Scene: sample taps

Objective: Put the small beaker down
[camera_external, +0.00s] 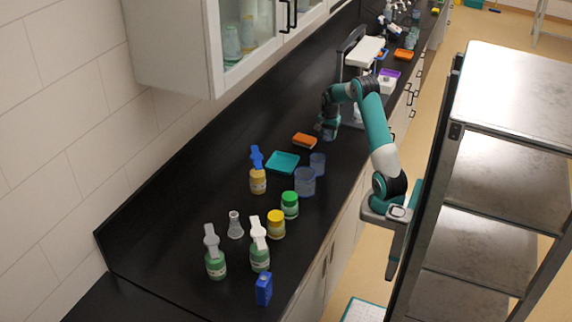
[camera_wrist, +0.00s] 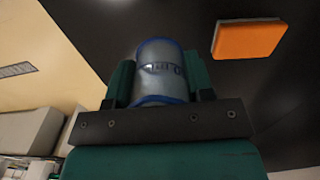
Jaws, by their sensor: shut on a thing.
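My gripper (camera_wrist: 160,88) is shut on the small beaker (camera_wrist: 160,72), a clear grey cylinder with blue rims, held between its two green fingers. In the external view my gripper (camera_external: 327,128) is low over the black counter, just right of the orange block. There the beaker is too small and too much covered to make out, and I cannot tell whether it touches the counter.
The orange block (camera_external: 304,140) also shows in the wrist view (camera_wrist: 250,38). A teal tray (camera_external: 283,163) and two bluish beakers (camera_external: 305,182) (camera_external: 317,164) stand nearer. Several bottles and a flask (camera_external: 235,226) stand at the near end. A white device (camera_external: 364,52) stands behind my arm.

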